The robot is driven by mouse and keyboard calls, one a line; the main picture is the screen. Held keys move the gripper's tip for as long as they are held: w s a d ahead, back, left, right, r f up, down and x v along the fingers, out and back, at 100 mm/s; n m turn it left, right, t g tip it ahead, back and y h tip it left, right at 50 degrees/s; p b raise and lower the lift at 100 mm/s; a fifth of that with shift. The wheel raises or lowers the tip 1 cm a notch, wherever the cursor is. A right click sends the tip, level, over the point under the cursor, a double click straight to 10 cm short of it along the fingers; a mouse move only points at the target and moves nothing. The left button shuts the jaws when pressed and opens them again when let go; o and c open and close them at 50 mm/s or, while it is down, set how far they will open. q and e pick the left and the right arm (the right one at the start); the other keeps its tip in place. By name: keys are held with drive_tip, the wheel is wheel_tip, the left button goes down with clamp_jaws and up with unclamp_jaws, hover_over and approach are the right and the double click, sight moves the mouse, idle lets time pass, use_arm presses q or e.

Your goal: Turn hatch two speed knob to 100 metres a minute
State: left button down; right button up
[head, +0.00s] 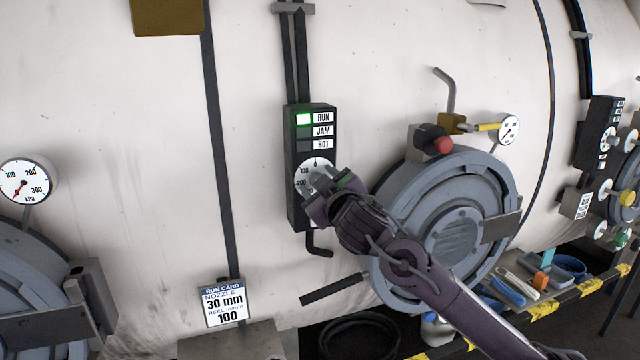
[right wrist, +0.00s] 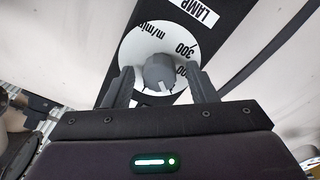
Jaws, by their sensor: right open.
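The black control box (head: 297,125) stands on the pale vessel wall, with a lit green RUN lamp and unlit JAM and HOT lamps. Its white dial (head: 314,163) shows 0, 100 and 200 in the head view; my right gripper (head: 322,184) covers the rest. In the right wrist view the dial (right wrist: 133,45) reads m/min and 300. The grey speed knob (right wrist: 159,72) sits between the two open fingers of my right gripper (right wrist: 164,88), with gaps seeming to show on both sides. A pale mark on the knob points toward the picture's bottom. My left gripper is out of view.
A run card (head: 223,303) reads nozzle 30 mm and reel m/min 100. A round grey hatch (head: 455,235) with a red knob (head: 443,145) lies right of the box. A black bent handle (head: 318,246) hangs below the box. A pressure gauge (head: 25,182) is at left.

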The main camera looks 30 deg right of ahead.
drive_tip(key=b+v, duration=0.2)
drive_tip(key=v, duration=0.5)
drive_tip(key=shift+s+a, duration=0.15)
drive_tip(key=shift+s, duration=0.25)
